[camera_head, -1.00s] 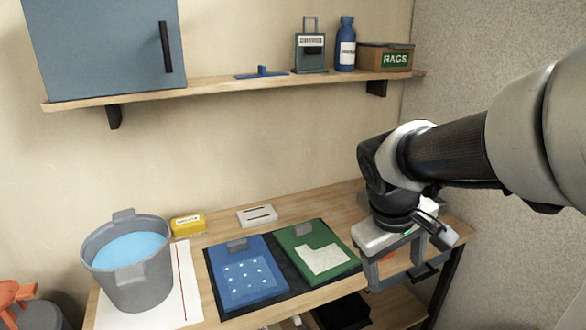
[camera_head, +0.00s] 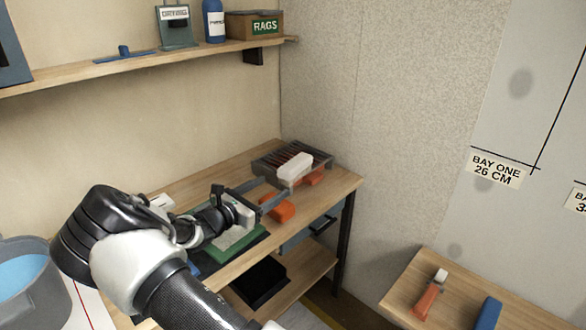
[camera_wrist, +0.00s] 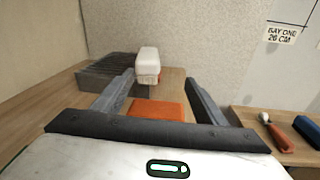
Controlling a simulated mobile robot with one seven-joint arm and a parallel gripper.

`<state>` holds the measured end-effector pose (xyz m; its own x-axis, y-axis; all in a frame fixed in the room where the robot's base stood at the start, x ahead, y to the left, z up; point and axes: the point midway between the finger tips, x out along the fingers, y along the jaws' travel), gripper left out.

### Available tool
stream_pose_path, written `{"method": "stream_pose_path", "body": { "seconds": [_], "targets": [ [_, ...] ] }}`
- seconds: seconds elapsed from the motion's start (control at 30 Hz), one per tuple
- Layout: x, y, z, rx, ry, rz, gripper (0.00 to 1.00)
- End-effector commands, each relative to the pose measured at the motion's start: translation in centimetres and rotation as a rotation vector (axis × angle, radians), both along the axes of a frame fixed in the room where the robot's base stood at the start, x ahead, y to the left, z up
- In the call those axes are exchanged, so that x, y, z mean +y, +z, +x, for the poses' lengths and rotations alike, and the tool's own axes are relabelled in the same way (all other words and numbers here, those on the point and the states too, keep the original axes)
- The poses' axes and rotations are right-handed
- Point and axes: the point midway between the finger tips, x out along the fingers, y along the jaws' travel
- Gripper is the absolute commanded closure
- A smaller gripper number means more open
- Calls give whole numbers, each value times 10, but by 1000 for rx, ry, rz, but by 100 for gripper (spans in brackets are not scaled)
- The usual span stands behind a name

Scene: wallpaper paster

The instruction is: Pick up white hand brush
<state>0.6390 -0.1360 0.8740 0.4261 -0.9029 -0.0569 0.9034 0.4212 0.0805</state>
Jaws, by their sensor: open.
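The white hand brush (camera_head: 295,167) is a pale block at the right end of the bench, at the edge of a dark slatted rack. In the wrist view it (camera_wrist: 147,62) stands ahead, with a reddish lower part beneath it. My gripper (camera_head: 276,186) is open, its fingers pointing toward the brush from the left. In the wrist view the gripper (camera_wrist: 161,78) has nothing clasped between its fingers, and the brush shows beyond the tips, left of centre.
The slatted rack (camera_wrist: 100,74) lies left of the brush. An orange block (camera_head: 281,209) lies on the bench near my fingers. The wall (camera_head: 350,110) is close behind. A lower table (camera_head: 480,309) at right holds an orange-handled tool (camera_head: 428,297) and a blue object (camera_head: 487,312).

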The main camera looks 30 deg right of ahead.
Motion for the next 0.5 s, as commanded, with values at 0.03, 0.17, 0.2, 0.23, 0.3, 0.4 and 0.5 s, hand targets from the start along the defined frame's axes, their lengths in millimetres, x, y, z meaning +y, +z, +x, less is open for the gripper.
{"method": "stream_pose_path", "body": {
  "seconds": [0.03,0.17,0.2,0.23,0.3,0.4,0.5],
  "targets": [
    [6,-3,7,23,31,-43,34],
    [9,-6,18,46,67,-89,34],
    [5,-7,20,47,68,-92,34],
    [1,-7,22,47,68,-93,34],
    [-11,-8,28,46,66,-93,34],
    [-31,-9,39,46,65,-91,34],
    [-50,-8,49,46,65,-91,34]
  ]
}}
